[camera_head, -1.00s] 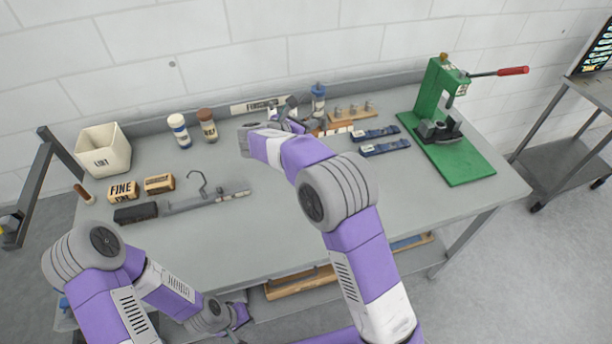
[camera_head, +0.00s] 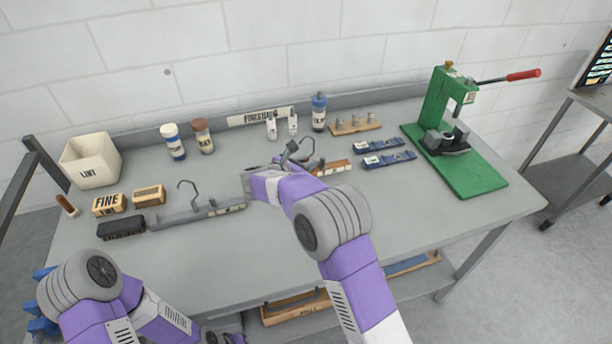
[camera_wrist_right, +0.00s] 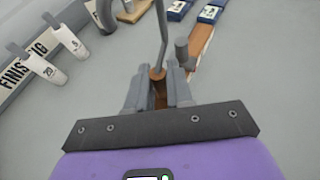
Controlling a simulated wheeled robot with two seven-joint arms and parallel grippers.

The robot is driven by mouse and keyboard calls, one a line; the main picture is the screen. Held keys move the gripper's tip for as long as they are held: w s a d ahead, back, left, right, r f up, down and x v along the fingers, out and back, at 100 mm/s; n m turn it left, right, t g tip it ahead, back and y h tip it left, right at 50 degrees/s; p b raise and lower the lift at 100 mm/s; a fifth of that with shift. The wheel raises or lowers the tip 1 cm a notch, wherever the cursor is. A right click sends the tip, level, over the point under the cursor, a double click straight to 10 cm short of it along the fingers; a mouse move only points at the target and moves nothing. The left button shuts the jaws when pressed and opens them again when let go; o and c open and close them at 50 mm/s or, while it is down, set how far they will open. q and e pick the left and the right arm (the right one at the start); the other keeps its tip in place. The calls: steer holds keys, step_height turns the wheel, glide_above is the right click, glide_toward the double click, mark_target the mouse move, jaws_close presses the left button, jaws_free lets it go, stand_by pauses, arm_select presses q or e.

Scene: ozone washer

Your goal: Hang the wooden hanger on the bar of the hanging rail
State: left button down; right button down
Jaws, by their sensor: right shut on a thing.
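My right gripper (camera_head: 283,163) is above the back middle of the bench, shut on the wooden hanger (camera_head: 335,168). The hanger's wooden end with pale marks sticks out to the right of the gripper, and its grey hook (camera_head: 291,149) rises above it. In the right wrist view brown wood (camera_wrist_right: 159,92) is between the fingers, with the metal hook (camera_wrist_right: 161,38) rising from it. Much of the hanger is hidden. A dark frame (camera_head: 40,160) at the left edge looks like the hanging rail, only partly in view. My left gripper is outside the picture.
A grey hanger (camera_head: 180,217) with a raised hook lies left of centre. Blocks marked FINE (camera_head: 109,204), a LINT bin (camera_head: 90,162) and bottles (camera_head: 173,142) stand left and back. The bench front (camera_head: 260,250) is clear.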

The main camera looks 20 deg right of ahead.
steer(key=shift+f+b, duration=0.35)
steer(key=shift+f, duration=1.6)
steer(key=shift+f, duration=0.15)
steer(key=c, duration=1)
jaws_free()
steer(key=shift+s+a+r, duration=0.15)
steer(key=shift+a+r, duration=0.05)
steer(key=shift+r, duration=0.05)
steer(key=p+v, duration=0.1)
steer(key=v, duration=1)
steer(key=shift+s+a+r+p, duration=0.15)
steer(key=shift+a+p, duration=0.05)
steer(key=shift+p, duration=0.1)
